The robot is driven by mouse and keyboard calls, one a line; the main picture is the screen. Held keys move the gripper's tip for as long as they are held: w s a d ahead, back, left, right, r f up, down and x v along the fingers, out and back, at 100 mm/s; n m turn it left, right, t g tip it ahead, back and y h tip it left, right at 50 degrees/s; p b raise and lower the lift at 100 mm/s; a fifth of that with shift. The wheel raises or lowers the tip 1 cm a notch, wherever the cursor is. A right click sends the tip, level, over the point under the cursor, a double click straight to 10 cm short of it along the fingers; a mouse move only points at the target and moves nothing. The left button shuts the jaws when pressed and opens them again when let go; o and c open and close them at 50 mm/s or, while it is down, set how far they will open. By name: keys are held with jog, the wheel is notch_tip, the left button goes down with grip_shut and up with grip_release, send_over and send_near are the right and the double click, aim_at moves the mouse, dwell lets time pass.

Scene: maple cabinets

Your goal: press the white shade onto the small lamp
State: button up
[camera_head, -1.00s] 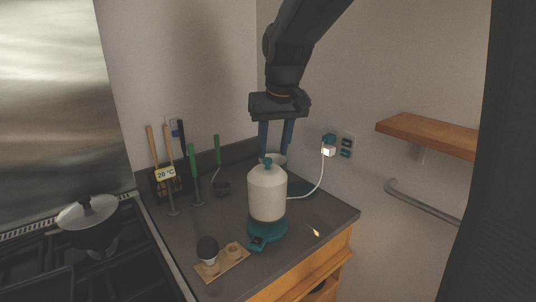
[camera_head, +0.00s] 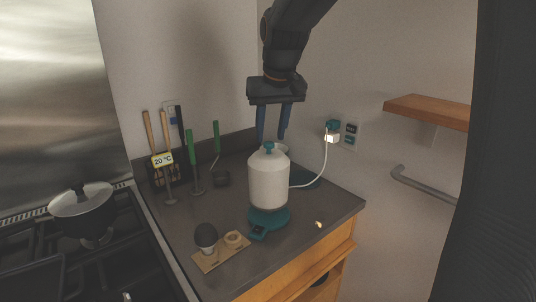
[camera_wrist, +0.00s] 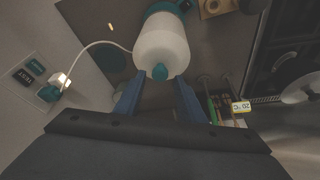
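A dark egg-shaped piece on a pale base (camera_head: 206,236) stands on a small wooden board (camera_head: 220,258) at the front.
The vessel sits on a teal base (camera_head: 267,222); a white cord (camera_head: 318,178) runs beside it to a wall plug (camera_head: 332,131). A wooden shelf (camera_head: 428,111) juts out at right. The right front counter is mostly clear.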

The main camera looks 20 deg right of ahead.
jog(key=shift+x, duration=1.35)
jog(key=shift+c, duration=0.4)
grip_shut()
notch_tip(320, 180, up, 8)
jog(key=p, duration=0.6)
jog(key=shift+r, duration=0.1)
